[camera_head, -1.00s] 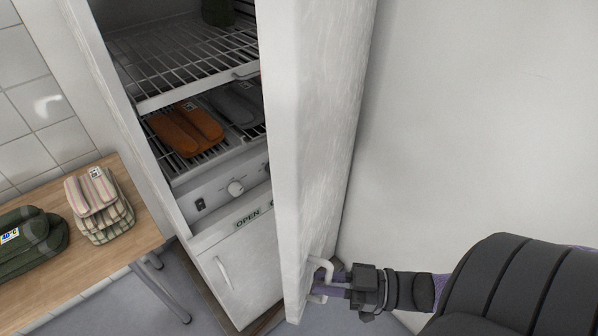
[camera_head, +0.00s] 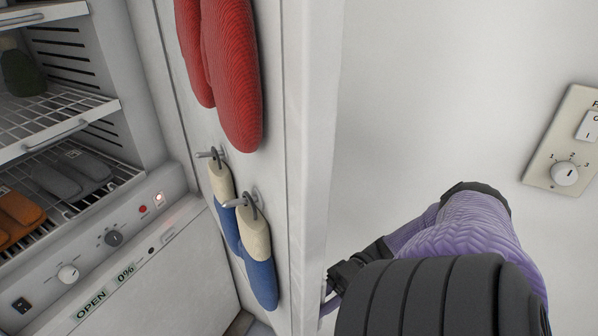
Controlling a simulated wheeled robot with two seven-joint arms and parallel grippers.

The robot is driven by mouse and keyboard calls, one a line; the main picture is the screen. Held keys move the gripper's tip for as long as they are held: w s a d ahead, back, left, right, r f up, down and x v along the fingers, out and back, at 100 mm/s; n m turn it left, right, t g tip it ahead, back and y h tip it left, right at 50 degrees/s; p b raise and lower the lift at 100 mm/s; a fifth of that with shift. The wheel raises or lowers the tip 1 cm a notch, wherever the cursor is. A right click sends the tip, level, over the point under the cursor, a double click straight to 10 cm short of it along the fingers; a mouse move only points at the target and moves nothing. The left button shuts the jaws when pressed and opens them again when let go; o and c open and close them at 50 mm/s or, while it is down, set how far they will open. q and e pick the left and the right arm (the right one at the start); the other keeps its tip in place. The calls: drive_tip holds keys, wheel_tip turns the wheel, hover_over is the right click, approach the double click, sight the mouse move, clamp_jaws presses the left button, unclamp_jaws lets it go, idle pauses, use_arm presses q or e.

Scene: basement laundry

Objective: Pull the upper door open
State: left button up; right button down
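The upper door (camera_head: 318,130) of the white cabinet stands open, seen nearly edge-on in the middle of the head view. Its inner face shows to the left, with red mitts (camera_head: 232,75) and blue-and-cream mitts (camera_head: 260,255) hanging on it. My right arm comes in from the lower right and reaches the door's outer side near its lower edge. My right gripper is mostly hidden behind my own arm, and a small part of the pale handle (camera_head: 327,304) shows beside it. I cannot see its fingertips. My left gripper is out of view.
The open cabinet (camera_head: 150,95) is at left, with wire shelves (camera_head: 60,125) holding orange and grey slippers. A control panel with knobs (camera_head: 114,238) and an "OPEN" label (camera_head: 90,305) lies below. A wall switch plate (camera_head: 565,150) is at right, with bare wall between.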

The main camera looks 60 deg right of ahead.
use_arm(q)
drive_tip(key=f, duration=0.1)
drive_tip(key=b, duration=0.1)
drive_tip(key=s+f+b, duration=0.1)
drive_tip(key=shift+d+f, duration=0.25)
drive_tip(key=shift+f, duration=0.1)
use_arm(e)
drive_tip(key=v, duration=0.7)
drive_tip(key=shift+d, duration=0.45)
drive_tip(key=c, duration=0.7)
unclamp_jaws()
use_arm(q)
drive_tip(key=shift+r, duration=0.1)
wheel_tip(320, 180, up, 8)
drive_tip(key=p, duration=0.8)
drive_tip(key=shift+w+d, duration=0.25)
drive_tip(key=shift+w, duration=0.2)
use_arm(e)
wheel_tip(320, 180, up, 10)
